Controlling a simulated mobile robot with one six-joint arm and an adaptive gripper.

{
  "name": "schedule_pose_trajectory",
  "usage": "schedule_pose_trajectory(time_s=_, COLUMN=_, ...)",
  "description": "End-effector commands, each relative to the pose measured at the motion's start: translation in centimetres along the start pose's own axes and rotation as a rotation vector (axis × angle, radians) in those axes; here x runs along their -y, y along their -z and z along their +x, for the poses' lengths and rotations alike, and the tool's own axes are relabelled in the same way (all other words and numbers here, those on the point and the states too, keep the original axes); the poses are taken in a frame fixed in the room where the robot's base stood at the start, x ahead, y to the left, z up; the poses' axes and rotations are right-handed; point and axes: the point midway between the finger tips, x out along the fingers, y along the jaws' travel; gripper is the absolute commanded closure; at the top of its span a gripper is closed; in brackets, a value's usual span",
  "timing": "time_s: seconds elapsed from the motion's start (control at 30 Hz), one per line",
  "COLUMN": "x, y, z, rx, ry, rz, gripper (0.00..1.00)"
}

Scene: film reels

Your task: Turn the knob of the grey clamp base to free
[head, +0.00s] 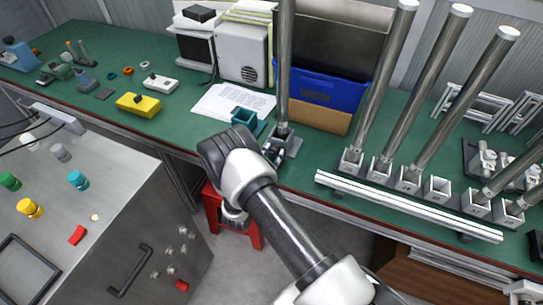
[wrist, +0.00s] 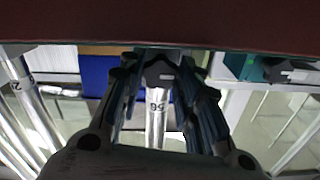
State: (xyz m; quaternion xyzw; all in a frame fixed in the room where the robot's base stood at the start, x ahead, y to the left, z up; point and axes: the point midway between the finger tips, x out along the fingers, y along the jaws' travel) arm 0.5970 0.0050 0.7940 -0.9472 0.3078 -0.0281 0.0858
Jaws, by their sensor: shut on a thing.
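The grey clamp base (head: 292,146) stands near the front edge of the green bench, with a tall metal post (head: 284,70) upright in it. My gripper (head: 272,152) reaches it from the front, low at the base. In the wrist view my gripper's fingers (wrist: 160,88) are shut on the dark knob (wrist: 158,72), one finger on each side. A short pale mark shows on the knob. The post, with a printed number, shows behind the knob (wrist: 156,118). In the head view the knob is mostly hidden by my gripper, and its setting cannot be told.
A teal open box (head: 243,117) and a paper sheet lie left of the base. A blue bin (head: 318,92) stands behind it. To the right, several posts stand in clamp bases behind a white rail (head: 405,205). A red stool (head: 213,205) is below the bench.

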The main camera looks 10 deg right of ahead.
Motion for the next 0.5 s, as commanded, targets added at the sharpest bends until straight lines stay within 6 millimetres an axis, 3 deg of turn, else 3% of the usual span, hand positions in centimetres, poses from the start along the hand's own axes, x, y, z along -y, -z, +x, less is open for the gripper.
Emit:
schedule_pose_trajectory(time_s=0.13, x=-0.03, y=-0.04, z=-0.01, rx=0.001, ry=0.000, rz=0.000, gripper=0.92)
schedule_pose_trajectory(time_s=0.17, x=-0.03, y=-0.04, z=-0.01, rx=0.001, ry=0.000, rz=0.000, gripper=0.68)
schedule_pose_trajectory(time_s=0.5, x=-0.02, y=-0.03, z=-0.01, rx=0.001, ry=0.000, rz=0.001, gripper=0.48)
